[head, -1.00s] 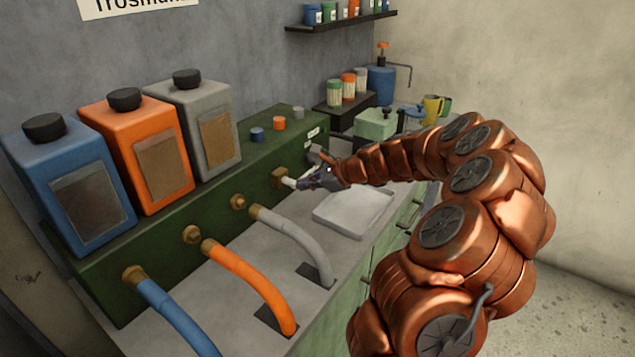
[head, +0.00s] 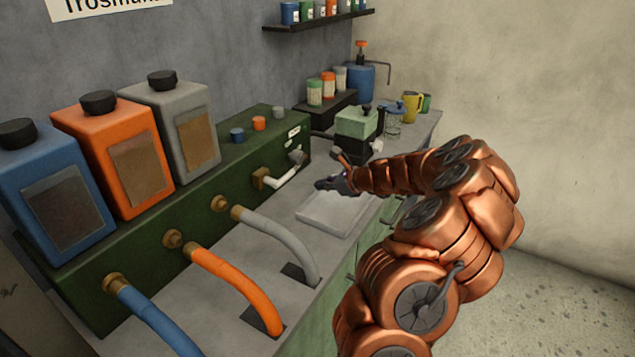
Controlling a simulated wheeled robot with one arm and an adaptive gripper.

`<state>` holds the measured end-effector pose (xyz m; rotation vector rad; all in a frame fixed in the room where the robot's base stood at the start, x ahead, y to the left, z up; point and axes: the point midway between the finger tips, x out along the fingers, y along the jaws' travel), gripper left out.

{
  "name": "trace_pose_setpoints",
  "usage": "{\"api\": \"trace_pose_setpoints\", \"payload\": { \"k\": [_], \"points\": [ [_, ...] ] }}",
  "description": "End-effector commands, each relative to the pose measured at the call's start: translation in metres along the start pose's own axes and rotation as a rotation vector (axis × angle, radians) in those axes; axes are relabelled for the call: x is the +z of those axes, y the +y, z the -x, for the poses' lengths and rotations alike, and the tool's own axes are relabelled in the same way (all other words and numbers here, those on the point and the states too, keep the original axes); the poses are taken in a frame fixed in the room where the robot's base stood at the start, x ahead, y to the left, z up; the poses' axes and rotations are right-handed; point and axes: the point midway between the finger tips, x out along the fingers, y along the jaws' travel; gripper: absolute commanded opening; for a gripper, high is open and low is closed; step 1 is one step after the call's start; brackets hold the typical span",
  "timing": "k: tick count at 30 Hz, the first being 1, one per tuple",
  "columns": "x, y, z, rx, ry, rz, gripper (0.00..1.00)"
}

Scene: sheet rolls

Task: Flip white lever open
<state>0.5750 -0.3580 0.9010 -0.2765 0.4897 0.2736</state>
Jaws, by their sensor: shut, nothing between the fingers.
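The white lever (head: 283,179) sticks out from a brass fitting (head: 261,179) on the front of the green box (head: 205,195). It points to the right and slightly up, roughly along the box face. My gripper (head: 322,184) is to the right of the lever and apart from it, above the white tray (head: 330,214). The gripper is shut and empty, with its dark fingertips pointing left. The fingertips are small in this view.
Blue, orange and grey canisters stand on the box. A green-topped container (head: 356,123) stands behind my arm.

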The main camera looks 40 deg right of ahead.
Motion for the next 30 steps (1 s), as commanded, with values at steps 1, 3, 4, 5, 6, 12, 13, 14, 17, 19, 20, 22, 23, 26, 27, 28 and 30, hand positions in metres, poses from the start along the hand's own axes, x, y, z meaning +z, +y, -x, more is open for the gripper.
{"api": "trace_pose_setpoints", "payload": {
  "k": [1, 3, 4, 5, 6, 12, 13, 14, 17, 19, 20, 22, 23, 26, 27, 28, 30],
  "points": [
    [0.001, 0.002, -0.007, 0.004, 0.0, 0.0, 0.0],
    [0.001, 0.002, -0.017, 0.005, 0.0, 0.0, 0.0],
    [0.001, 0.002, -0.02, 0.005, -0.001, 0.0, 0.0],
    [0.002, 0.002, -0.024, 0.005, -0.001, 0.001, 0.0],
    [0.002, 0.002, -0.029, 0.005, -0.001, 0.002, 0.0],
    [0.001, 0.001, -0.054, 0.003, 0.0, 0.0, 0.0],
    [0.0, 0.001, -0.058, 0.003, 0.001, 0.0, 0.0],
    [0.001, 0.002, -0.062, 0.004, 0.001, 0.001, 0.0],
    [0.001, 0.002, -0.074, 0.004, 0.0, 0.002, 0.0],
    [0.002, 0.001, -0.083, 0.003, 0.0, 0.002, 0.0],
    [0.001, 0.001, -0.086, 0.003, 0.001, 0.003, 0.0],
    [0.012, -0.001, -0.082, 0.0, -0.001, 0.004, 0.0],
    [0.017, 0.0, -0.08, 0.0, -0.002, 0.004, 0.0],
    [0.027, 0.001, -0.076, 0.002, -0.001, 0.003, 0.0],
    [0.03, 0.001, -0.075, 0.002, 0.0, 0.003, 0.0],
    [0.032, 0.001, -0.075, 0.002, 0.0, 0.003, 0.0],
    [0.035, 0.001, -0.074, 0.002, 0.001, 0.003, 0.0]
  ]
}}
